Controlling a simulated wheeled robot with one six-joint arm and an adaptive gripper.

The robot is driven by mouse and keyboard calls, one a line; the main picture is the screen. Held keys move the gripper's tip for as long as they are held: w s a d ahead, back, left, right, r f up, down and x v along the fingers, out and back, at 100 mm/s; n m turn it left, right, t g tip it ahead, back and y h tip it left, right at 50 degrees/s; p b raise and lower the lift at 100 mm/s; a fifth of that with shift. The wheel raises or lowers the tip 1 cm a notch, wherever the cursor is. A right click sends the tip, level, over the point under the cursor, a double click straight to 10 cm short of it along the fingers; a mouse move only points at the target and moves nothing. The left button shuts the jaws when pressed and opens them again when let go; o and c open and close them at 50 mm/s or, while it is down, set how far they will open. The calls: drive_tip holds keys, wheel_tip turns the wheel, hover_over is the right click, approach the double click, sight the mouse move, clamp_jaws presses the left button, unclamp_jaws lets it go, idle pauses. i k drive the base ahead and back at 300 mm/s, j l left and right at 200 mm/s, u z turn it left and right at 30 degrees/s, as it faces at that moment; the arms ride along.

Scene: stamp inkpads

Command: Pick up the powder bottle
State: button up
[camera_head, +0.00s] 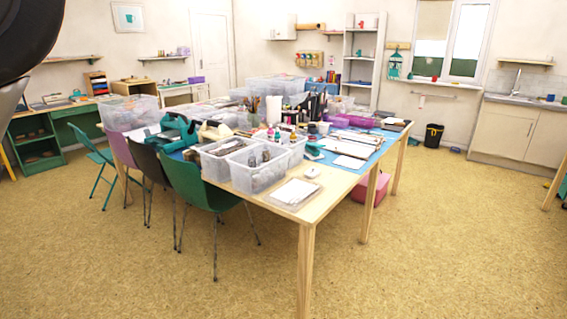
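A large wooden table (325,196) stands in the middle of the room. Several small bottles (284,136) stand close together on it, behind the clear plastic bins. They are too small to tell which one is the powder bottle. Part of my arm shows dark and cut off at the top left corner, far from the table in the picture. My gripper's fingers are not in view.
Clear bins (258,172) crowd the table's near side, with a stack of paper (295,192) at the near corner. A green chair (196,185) and darker chairs stand along the left side. A black bucket (433,135) stands near the sink cabinet (520,128).

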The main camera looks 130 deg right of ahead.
sight(253, 162)
drive_tip(key=z, duration=2.45)
drive_tip(key=j+z, duration=0.1)
drive_tip(key=z, duration=0.35)
drive_tip(key=i+j+z, duration=0.1)
drive_tip(key=z, duration=0.3)
drive_tip(key=j+z, duration=0.15)
drive_tip(key=z, duration=0.3)
drive_tip(key=j+z, duration=0.15)
drive_tip(key=z, duration=0.3)
drive_tip(key=j+z, duration=0.15)
drive_tip(key=z, duration=0.3)
drive_tip(key=k+j+u, duration=0.1)
drive_tip(key=u, duration=4.95)
drive_tip(key=z, duration=2.6)
